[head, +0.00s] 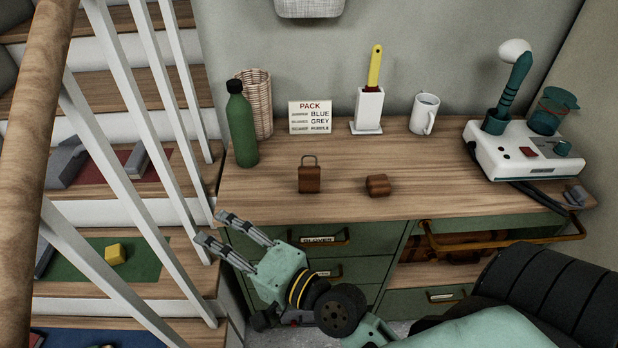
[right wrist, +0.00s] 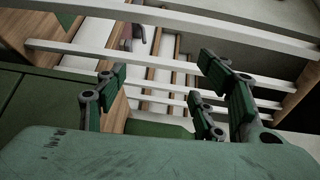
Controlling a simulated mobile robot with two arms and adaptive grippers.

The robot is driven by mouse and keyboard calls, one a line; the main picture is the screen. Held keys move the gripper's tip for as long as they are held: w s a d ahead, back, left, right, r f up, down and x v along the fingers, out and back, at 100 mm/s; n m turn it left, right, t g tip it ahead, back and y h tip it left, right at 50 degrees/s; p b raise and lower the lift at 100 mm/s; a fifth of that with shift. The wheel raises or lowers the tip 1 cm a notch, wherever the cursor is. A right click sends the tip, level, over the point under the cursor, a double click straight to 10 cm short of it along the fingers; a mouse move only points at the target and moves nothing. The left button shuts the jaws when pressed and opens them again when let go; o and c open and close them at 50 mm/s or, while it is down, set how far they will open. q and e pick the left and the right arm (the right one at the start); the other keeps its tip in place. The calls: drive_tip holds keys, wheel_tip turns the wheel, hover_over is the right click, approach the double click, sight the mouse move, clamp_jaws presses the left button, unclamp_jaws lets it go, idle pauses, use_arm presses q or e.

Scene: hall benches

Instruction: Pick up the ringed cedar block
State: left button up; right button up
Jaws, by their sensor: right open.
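The ringed cedar block (head: 310,180) is a small reddish-brown block with a grey metal ring on top. It stands upright on the wooden bench top (head: 265,200) in the head view. A second brown block (head: 377,186), with no ring visible, lies to its right, apart from it. My right gripper (head: 216,228) is open and empty. It shows lower left of the ringed block, by the bench's front left corner and the white stair railings. In the right wrist view its fingers (right wrist: 160,88) are spread, with railings beyond and no block between them. My left gripper is not in view.
A green bottle (head: 242,130) and wicker basket (head: 258,100) stand behind and left of the ringed block. A PACK sign (head: 310,118), brush holder (head: 368,110), mug (head: 424,114) and white device (head: 524,152) line the back. Bench top in front of both blocks is clear.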

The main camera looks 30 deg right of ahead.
drive_tip(key=w+d+r+m+t+h, duration=0.35)
drive_tip(key=d+r+m+h, duration=0.2)
drive_tip(key=m, duration=0.45)
drive_tip(key=m+g+h, duration=0.4)
drive_tip(key=m+h, duration=0.8)
drive_tip(key=m, duration=0.8)
approach(309, 176)
drive_tip(key=x, duration=0.3)
drive_tip(key=shift+d+f, duration=0.1)
drive_tip(key=shift+d, duration=0.1)
drive_tip(key=shift+w+d, duration=0.2)
drive_tip(key=shift+d, duration=0.05)
drive_tip(key=p+x, duration=0.2)
drive_tip(key=x, duration=0.4)
drive_tip(key=shift+w+p, duration=0.3)
drive_tip(key=shift+p, duration=0.1)
drive_tip(key=shift+w+d, duration=0.15)
drive_tip(key=shift+w, duration=0.15)
